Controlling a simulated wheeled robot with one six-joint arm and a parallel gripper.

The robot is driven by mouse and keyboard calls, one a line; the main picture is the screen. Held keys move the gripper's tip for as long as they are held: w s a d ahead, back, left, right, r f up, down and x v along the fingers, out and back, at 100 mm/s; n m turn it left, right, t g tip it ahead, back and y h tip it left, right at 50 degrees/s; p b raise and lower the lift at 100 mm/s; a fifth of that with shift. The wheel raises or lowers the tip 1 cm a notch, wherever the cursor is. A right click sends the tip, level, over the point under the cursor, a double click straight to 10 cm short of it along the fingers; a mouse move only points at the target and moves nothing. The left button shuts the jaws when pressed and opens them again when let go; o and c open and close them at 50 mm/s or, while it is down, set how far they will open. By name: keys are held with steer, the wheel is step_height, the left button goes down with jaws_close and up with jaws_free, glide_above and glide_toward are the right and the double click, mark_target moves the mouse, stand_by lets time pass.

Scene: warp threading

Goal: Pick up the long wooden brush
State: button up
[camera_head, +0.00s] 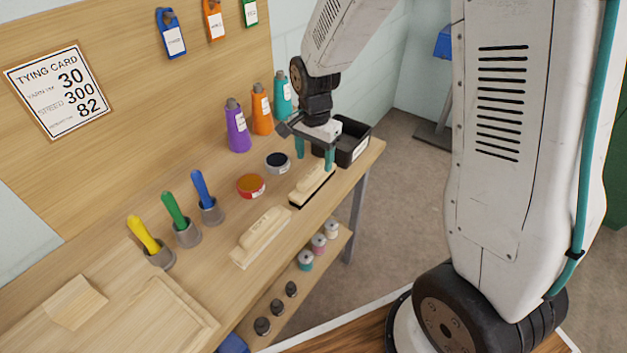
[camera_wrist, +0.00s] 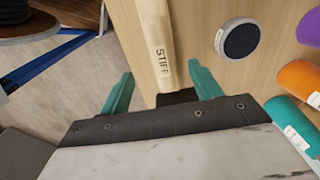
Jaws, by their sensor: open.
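Two wooden brushes lie on the bench. One wooden brush with a dark underside (camera_head: 311,186) sits near the bench's front edge. Its handle, marked "STIFF", shows in the wrist view (camera_wrist: 155,30). The other wooden brush (camera_head: 260,238), pale all over, lies nearer the camera and to the left. My gripper (camera_head: 315,163) is over the far end of the dark-bottomed brush, its teal fingers apart. In the wrist view my gripper (camera_wrist: 162,72) has one finger on each side of that brush, with gaps visible. Contact is not visible.
A black bin (camera_head: 352,143) stands just behind my gripper. A dark-topped round pot (camera_head: 278,162) and an orange-filled bowl (camera_head: 250,186) sit left of the brush. Purple (camera_head: 237,130), orange and teal cones stand behind. Colored-handled tools in cups line the bench.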

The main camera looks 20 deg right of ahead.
mark_target(314, 170)
steer(key=f, duration=0.7)
steer(key=shift+w+f, duration=0.2)
steer(key=shift+f, duration=0.15)
steer(key=c, duration=1.2)
